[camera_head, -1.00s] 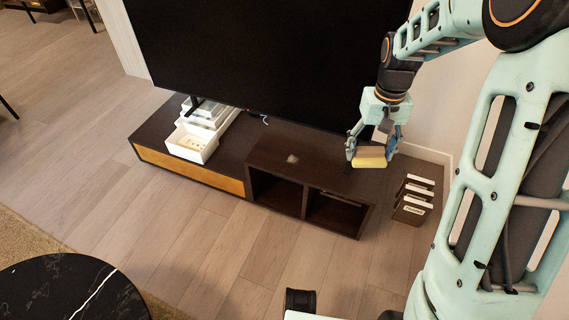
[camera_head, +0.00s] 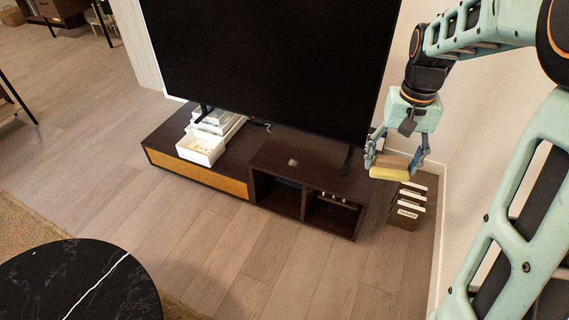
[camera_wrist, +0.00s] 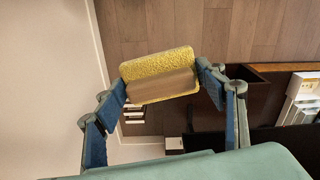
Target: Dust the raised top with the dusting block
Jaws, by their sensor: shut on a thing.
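The dusting block (camera_head: 390,173) has a yellow fuzzy face and a tan body. My gripper (camera_head: 394,163) is shut on it and holds it in the air near the right end of the raised top. In the wrist view the block (camera_wrist: 160,78) sits between both blue fingers, tilted slightly. The raised top (camera_head: 318,172) is the dark brown upper surface of the open-shelved section of the low TV cabinet.
A large black TV (camera_head: 270,65) stands behind and over the cabinet. White stacked boxes (camera_head: 203,146) stand on the lower left part. White-topped dark holders (camera_head: 408,208) stand on the floor at the right, beside the wall. A black round table (camera_head: 75,285) is at front left. The floor in front is clear.

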